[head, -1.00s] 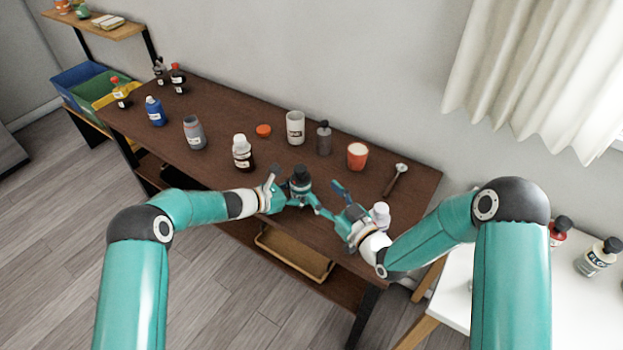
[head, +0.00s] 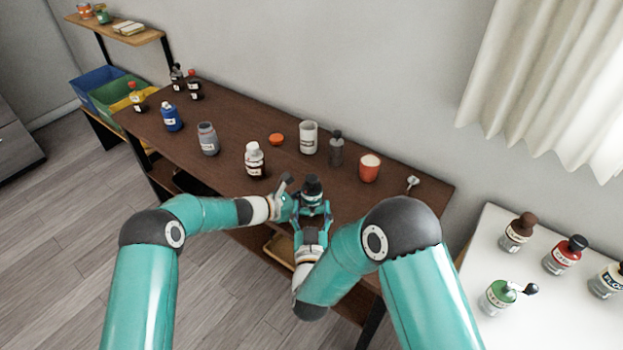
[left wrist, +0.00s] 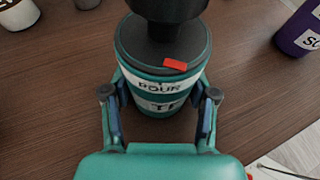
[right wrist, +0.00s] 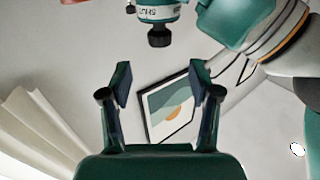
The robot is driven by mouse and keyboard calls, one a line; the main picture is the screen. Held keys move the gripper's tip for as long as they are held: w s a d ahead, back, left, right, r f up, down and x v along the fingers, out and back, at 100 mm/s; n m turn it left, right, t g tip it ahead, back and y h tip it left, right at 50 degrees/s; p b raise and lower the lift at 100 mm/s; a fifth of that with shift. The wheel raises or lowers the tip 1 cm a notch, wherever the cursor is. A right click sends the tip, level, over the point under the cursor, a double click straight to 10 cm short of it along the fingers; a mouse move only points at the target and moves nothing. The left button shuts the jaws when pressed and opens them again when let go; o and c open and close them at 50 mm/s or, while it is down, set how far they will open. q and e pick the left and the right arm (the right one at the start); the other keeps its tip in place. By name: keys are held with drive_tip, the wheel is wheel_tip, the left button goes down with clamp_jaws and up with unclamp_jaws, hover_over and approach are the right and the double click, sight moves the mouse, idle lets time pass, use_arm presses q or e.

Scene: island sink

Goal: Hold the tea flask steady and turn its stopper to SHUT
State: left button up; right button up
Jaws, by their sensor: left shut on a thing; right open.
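The tea flask (head: 313,192) stands upright near the front edge of the brown table. It is teal with white bands, and a black stopper (left wrist: 165,10) is on top. In the left wrist view a red mark (left wrist: 175,64) on the dark rim sits just above the POUR label (left wrist: 160,85). My left gripper (left wrist: 160,105) is shut on the flask's body. My right gripper (right wrist: 158,82) is open and empty, close in front of the flask. Its view shows the stopper (right wrist: 160,36) and a SHUT label (right wrist: 150,12) upside down, beyond the fingertips.
A purple container (left wrist: 303,30) is near the flask. Several bottles stand on a white table (head: 490,275) at right.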

sight(314, 185)
drive_tip(key=w, duration=1)
drive_tip(key=shift+w+d, duration=0.1)
drive_tip(key=shift+w, duration=0.05)
clamp_jaws()
drive_tip(key=shift+w+d+n+y, duration=0.1)
drive_tip(key=shift+n+y, duration=1.2)
drive_tip(key=shift+y, duration=0.8)
drive_tip(key=shift+g+y, duration=0.3)
unclamp_jaws()
